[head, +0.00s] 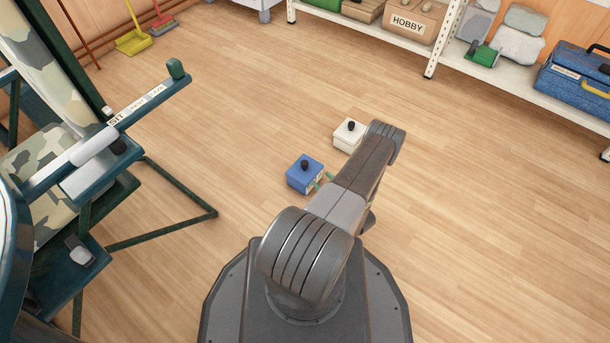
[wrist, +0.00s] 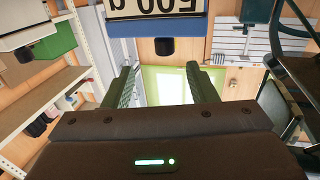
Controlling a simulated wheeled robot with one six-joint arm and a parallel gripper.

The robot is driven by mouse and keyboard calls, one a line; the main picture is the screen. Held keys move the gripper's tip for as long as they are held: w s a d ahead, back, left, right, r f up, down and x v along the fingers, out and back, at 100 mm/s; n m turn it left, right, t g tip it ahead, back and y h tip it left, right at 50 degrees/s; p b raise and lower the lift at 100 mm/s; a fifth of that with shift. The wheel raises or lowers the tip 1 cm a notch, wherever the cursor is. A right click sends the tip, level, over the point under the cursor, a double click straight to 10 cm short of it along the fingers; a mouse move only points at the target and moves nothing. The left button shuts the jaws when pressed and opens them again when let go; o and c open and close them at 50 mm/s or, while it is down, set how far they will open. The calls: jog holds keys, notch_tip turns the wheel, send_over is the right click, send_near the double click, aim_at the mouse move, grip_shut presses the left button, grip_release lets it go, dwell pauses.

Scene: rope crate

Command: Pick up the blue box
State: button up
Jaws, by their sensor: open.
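The blue box (head: 304,176) sits on the wooden floor with a black knob on top. In the wrist view the blue box (wrist: 122,27) appears upside down at the top, with a "500 g" label and its knob hanging down. In the wrist view my gripper (wrist: 163,75) is open, with nothing between the fingers. The box's knob is roughly in line with the gap, beyond the fingertips; I cannot tell whether they touch the box.
A white box (head: 348,137) with a black knob stands just behind and right of the blue one. A folding chair with camouflage fabric (head: 40,165) and green legs stands at left. A white shelf (head: 500,80) with a blue toolbox (head: 575,82) runs along the back right. Floor between is clear.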

aim_at(307, 167)
jog(key=b+x, duration=0.1)
jog(key=x, duration=0.4)
jog(key=b+x, duration=0.2)
jog(key=x, duration=0.3)
jog(key=shift+s+a, duration=0.15)
jog(key=shift+a, duration=0.25)
jog(key=shift+w+a+r+b, duration=0.1)
jog(key=shift+w+a+b, duration=0.05)
jog(key=shift+w+b, duration=0.15)
grip_shut()
jog(key=shift+r, duration=0.1)
notch_tip(307, 167, up, 10)
jog(key=p, duration=0.4)
jog(key=shift+p, duration=0.3)
